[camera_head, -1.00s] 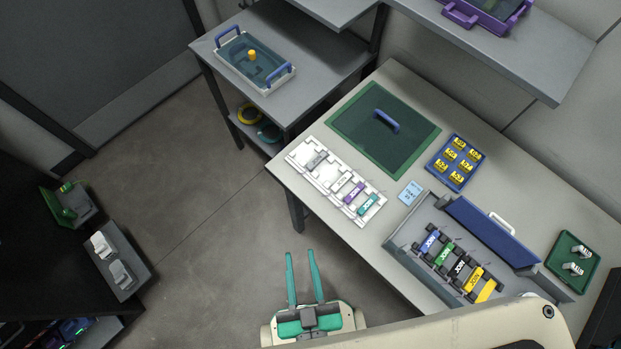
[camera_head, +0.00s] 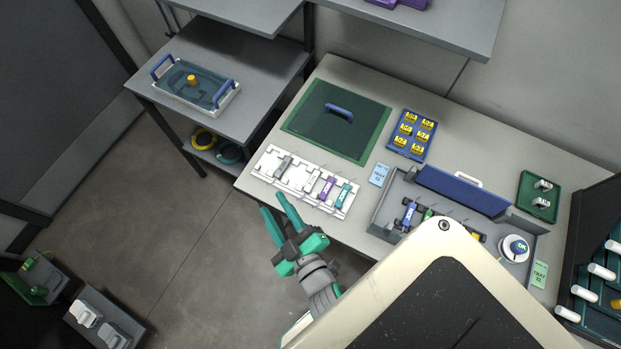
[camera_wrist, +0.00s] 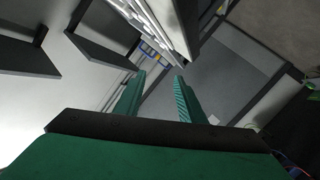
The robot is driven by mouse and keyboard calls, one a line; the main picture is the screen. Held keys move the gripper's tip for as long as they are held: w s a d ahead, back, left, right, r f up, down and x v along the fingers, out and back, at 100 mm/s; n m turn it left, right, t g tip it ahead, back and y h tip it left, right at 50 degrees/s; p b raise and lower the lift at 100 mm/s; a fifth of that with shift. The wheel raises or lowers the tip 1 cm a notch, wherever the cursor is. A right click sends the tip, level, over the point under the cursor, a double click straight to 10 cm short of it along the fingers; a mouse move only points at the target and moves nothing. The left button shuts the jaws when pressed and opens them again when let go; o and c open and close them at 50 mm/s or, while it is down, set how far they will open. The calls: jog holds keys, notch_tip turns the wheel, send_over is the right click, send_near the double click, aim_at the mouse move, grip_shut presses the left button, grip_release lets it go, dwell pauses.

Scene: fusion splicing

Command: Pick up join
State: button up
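Small coloured pieces with lettering too small to read surely sit in two places in the head view. A white holder (camera_head: 264,166) at the table's front left bears a grey piece (camera_head: 283,165), a white piece (camera_head: 312,182), a purple piece (camera_head: 327,187) and a teal piece (camera_head: 344,195). A grey tray (camera_head: 382,214) holds a blue piece (camera_head: 409,213) and a green piece (camera_head: 428,215); my arm hides much of that tray. My gripper (camera_head: 271,202) is open and empty, appearing just in front of the holder. Its parted fingers also show in the wrist view (camera_wrist: 159,78).
A green board with a blue handle (camera_head: 339,113) lies behind the holder. A blue tray of yellow blocks (camera_head: 411,134) and a blue card (camera_head: 379,174) are beside it. A white OK disc (camera_head: 514,247) sits right. A side table (camera_head: 262,60) stands left; floor is open in front.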

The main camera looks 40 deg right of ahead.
jog(key=w+d+r+m+g+h, duration=0.1)
jog(key=w+d+r+h, duration=0.4)
jog(key=d, duration=0.4)
jog(key=w+d+r+m+h, duration=0.1)
jog(key=w+d+r+h, duration=0.2)
jog(key=w+d+r, duration=0.35)
jog(key=s+d+r+m+g+h, duration=0.3)
jog(key=d+r+m+g, duration=0.15)
jog(key=d, duration=0.35)
jog(key=s+d+r+m+g+h, duration=0.35)
jog(key=d+m+g, duration=0.2)
jog(key=d, duration=0.25)
jog(key=m+g+y, duration=0.5)
jog(key=m+y, duration=0.1)
jog(key=y, duration=1.1)
send_over(312, 181)
jog(key=f, duration=1.6)
jog(key=shift+w+a+f, duration=0.1)
jog(key=shift+a+f, duration=0.25)
jog(key=shift+f, duration=0.05)
jog(key=shift+d+f, duration=0.2)
jog(key=shift+f, duration=1.2)
jog(key=shift+d+f, duration=0.15)
jog(key=shift+f, duration=1.25)
